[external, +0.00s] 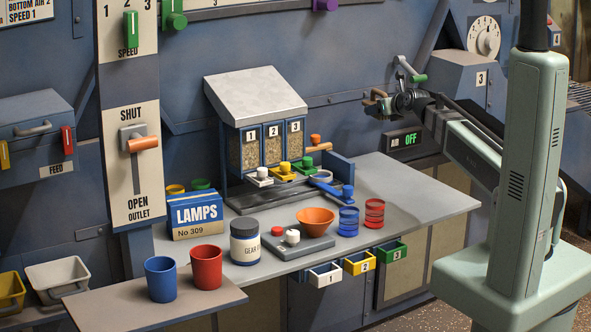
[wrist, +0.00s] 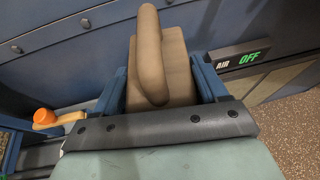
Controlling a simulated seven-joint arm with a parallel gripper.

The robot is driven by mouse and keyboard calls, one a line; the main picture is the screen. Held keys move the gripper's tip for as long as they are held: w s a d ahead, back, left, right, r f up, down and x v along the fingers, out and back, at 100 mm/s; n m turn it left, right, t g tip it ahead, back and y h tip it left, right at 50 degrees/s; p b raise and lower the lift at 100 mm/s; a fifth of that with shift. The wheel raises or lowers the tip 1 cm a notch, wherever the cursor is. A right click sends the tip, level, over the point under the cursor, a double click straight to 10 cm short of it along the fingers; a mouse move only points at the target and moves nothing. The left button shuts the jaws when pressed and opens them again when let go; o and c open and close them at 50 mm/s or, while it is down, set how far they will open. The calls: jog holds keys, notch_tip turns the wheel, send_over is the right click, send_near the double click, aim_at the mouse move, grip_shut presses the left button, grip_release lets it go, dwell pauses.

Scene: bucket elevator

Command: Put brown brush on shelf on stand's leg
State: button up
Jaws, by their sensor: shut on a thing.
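The brown brush (wrist: 178,62) has a rounded handle on a flat block, and in the wrist view it sits between the two blue fingers of my gripper (wrist: 157,88). In the external view my gripper (external: 384,106) is raised above the right rear of the bench, near the back wall, and the brush (external: 375,95) shows small at its tip. My gripper is shut on the brush, clear of the bench top. A low flat shelf (external: 105,308) stands at the front left; I cannot tell whether it is fixed to a stand's leg.
A blue cup (external: 160,280) and a red cup (external: 206,268) stand on the low shelf. The bench (external: 400,205) holds a LAMPS box (external: 196,215), a jar (external: 245,243), an orange bowl (external: 315,222) and a hopper (external: 255,95). The bench's right end is clear.

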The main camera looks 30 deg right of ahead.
send_over(364, 171)
jog(key=d, duration=0.3)
notch_tip(364, 171, down, 9)
jog(key=a+n+y, duration=0.1)
jog(key=a+r+n+y, duration=0.1)
jog(key=y, duration=0.1)
jog(key=a+n+y, duration=0.1)
jog(key=shift+w+a+r+n, duration=0.1)
jog(key=shift+w+r+n, duration=0.1)
jog(key=shift+r+n, duration=0.2)
jog(key=shift+y, duration=0.3)
jog(key=shift+f, duration=4.8)
jog(key=shift+f, duration=0.15)
jog(key=o, duration=1.1)
jog(key=shift+o, duration=0.2)
jog(key=shift+s, duration=0.15)
